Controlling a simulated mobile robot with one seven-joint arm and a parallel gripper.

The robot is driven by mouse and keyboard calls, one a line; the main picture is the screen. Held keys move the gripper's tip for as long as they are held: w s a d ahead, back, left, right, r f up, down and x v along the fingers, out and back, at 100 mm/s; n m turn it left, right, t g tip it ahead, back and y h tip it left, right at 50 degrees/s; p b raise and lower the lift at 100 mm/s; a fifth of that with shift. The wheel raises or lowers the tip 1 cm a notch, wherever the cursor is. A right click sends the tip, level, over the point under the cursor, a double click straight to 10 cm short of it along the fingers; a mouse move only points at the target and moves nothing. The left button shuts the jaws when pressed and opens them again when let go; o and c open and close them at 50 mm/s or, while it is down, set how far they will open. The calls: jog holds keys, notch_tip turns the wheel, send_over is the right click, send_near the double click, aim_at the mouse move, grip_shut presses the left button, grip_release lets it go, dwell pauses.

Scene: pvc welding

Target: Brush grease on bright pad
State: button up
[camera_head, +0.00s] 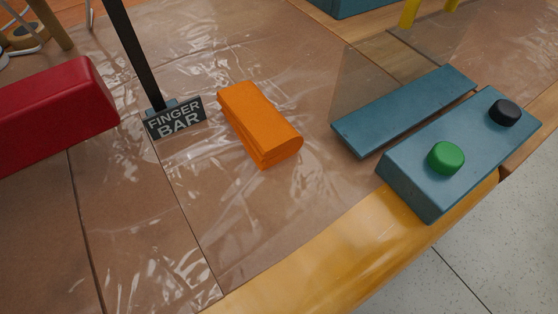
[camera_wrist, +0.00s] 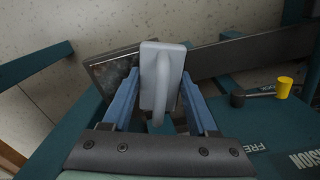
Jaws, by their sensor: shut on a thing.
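I cannot tell whether this piece is the brush, as no bristles show. Behind it is a dark-framed plate with a mottled grey face (camera_wrist: 112,74), partly hidden by the held piece. I cannot tell whether they touch. No grease and no clearly bright pad can be made out. My gripper is not in the head view.
The wrist view shows a teal machine body (camera_wrist: 262,128) with a yellow knob (camera_wrist: 284,88) and a dark bar (camera_wrist: 255,52). The head view shows a plastic-covered table (camera_head: 225,220), an orange block (camera_head: 258,122), a red bar (camera_head: 55,115), a FINGER BAR sign (camera_head: 175,118) and a button box (camera_head: 462,160).

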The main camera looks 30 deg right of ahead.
jog(key=shift+f+b, duration=0.35)
jog(key=shift+f, duration=0.25)
